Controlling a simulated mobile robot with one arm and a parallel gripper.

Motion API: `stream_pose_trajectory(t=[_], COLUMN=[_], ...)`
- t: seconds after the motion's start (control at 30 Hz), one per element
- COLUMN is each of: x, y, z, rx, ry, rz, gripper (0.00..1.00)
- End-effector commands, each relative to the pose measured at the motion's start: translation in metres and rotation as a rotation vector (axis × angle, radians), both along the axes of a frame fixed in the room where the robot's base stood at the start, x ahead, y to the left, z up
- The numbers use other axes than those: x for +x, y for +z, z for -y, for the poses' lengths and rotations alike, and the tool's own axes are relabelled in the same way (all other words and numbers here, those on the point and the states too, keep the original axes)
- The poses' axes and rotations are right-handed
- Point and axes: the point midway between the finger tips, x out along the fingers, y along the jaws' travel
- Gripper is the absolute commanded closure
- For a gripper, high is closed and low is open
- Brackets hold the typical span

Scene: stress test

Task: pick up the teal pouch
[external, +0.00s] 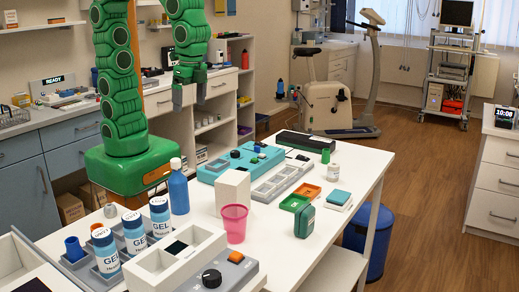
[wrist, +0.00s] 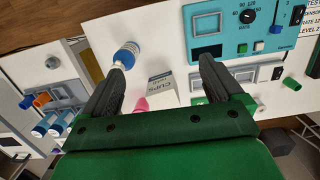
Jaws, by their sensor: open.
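A small teal-green pouch (external: 304,221) stands upright near the right edge of the white table, beside a small green tray; it looks like the teal pouch. A flat teal item (external: 338,197) lies behind it to the right. My gripper (external: 191,94) is high at the back left in the external view, well away from the pouch. In the wrist view my gripper (wrist: 162,68) is open, its fingers apart with nothing held. A white cups box (wrist: 162,88) shows between the fingers, below them. I cannot make out the pouch in the wrist view.
The table (external: 272,245) also bears a teal device (external: 245,160), a blue bottle (external: 178,188), a pink cup (external: 234,222), a white box (external: 233,191) and several gel bottles (external: 133,232). An orange tray (external: 307,190) and a green tray (external: 294,202) sit close to the pouch.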

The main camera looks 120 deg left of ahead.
Motion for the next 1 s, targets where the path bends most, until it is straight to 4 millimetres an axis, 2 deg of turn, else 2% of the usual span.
stream_pose_trajectory(t=[0.03,0.43,0.77,1.0], x=[0.014,0.110,0.186,0.239], y=[-0.001,-0.017,-0.043,-0.069], z=[0.000,0.003,0.006,0.007], rx=[0.000,-0.003,-0.004,-0.005], ry=[-0.001,-0.005,-0.005,-0.005], rz=[0.003,0.027,0.045,0.058], gripper=[0.06,0.06,0.06,0.06])
